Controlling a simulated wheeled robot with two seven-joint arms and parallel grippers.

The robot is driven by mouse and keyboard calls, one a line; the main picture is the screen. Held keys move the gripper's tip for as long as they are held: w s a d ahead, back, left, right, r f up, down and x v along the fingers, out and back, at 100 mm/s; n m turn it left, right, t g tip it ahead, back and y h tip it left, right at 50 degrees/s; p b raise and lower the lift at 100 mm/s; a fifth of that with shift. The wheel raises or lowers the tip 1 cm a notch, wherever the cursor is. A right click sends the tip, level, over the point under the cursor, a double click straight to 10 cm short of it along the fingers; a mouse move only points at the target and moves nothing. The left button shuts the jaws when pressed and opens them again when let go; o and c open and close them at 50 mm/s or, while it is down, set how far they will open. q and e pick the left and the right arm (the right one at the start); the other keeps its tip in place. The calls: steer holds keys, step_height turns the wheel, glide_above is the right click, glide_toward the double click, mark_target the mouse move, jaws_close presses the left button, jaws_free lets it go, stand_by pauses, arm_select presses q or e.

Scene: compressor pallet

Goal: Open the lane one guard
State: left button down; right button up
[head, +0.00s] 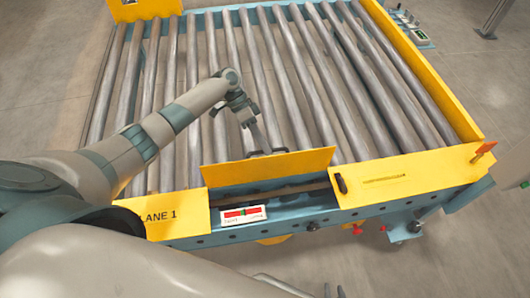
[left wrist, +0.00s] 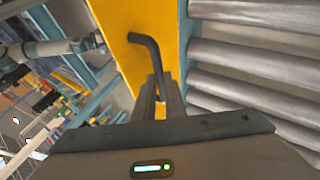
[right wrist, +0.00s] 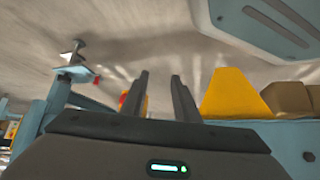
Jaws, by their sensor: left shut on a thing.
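The lane one guard (head: 268,168) is a yellow panel at the middle of the pallet's near edge, standing tilted up above a dark opening. The plate left of it reads LANE 1. My left gripper (head: 262,143) reaches over the rollers to the guard's far side. In the left wrist view, its fingers (left wrist: 160,88) are shut on the dark bent handle (left wrist: 147,45) fixed to the yellow panel (left wrist: 160,15). My right gripper (right wrist: 160,82) is open and empty, low in front of the pallet. Its fingertips show partly at the head view's bottom edge.
A small red and green indicator (head: 243,214) sits below the opening. A yellow plate (head: 400,178) with a dark handle and slot lies to the right, with an orange lever (head: 483,149) at its corner. Bare metal rollers (head: 300,75) fill the deck; no load lies on them.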

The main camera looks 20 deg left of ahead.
arm_select(q)
steer(key=shift+a+f, duration=0.25)
steer(key=shift+f, duration=0.45)
arm_select(e)
steer(key=shift+s+d+f+g, duration=0.3)
steer(key=shift+d+f+g, duration=0.15)
steer(key=shift+f, duration=0.2)
arm_select(q)
steer(key=c, duration=1.8)
jaws_free()
steer(key=shift+w+a, duration=0.1)
steer(key=shift+w+r, duration=0.15)
steer(key=shift+w, duration=0.15)
arm_select(e)
steer(key=shift+w, duration=0.1)
